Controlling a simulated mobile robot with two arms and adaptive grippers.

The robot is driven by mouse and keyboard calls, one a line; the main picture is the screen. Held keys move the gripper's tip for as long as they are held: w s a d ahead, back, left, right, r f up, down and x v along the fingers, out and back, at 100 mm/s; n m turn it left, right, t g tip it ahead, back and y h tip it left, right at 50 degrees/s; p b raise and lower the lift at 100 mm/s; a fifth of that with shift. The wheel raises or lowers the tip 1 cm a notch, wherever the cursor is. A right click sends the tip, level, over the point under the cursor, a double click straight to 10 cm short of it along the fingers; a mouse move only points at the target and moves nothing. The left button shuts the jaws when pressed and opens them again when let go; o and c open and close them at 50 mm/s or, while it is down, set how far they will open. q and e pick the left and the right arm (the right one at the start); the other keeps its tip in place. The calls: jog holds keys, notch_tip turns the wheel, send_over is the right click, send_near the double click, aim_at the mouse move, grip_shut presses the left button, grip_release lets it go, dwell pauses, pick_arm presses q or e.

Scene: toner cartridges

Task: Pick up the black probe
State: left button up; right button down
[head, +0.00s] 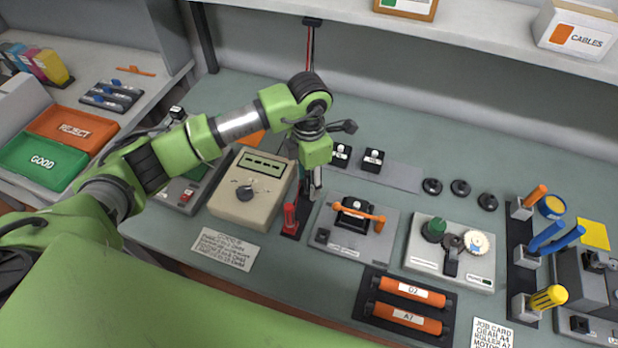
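My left gripper (313,186) points down over the far end of a narrow dark holder (300,232), just behind an upright red probe (290,217). Its fingers are small and partly hidden by my green wrist, so I cannot tell whether they are open or shut. I cannot make out the black probe clearly; the spot at the fingertips is dark and partly covered. Red and black leads (309,45) hang from the shelf behind my arm. My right gripper is not in view.
A grey fixture with an orange-handled clamp (352,222) stands close right. A tray with orange rollers (407,305) lies in front. Screwdrivers (545,236) stand at the right.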

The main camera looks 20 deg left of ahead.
pick_arm(q)
notch_tip(320, 180, down, 2)
jog(key=shift+f, duration=0.1)
jog(key=c, duration=1)
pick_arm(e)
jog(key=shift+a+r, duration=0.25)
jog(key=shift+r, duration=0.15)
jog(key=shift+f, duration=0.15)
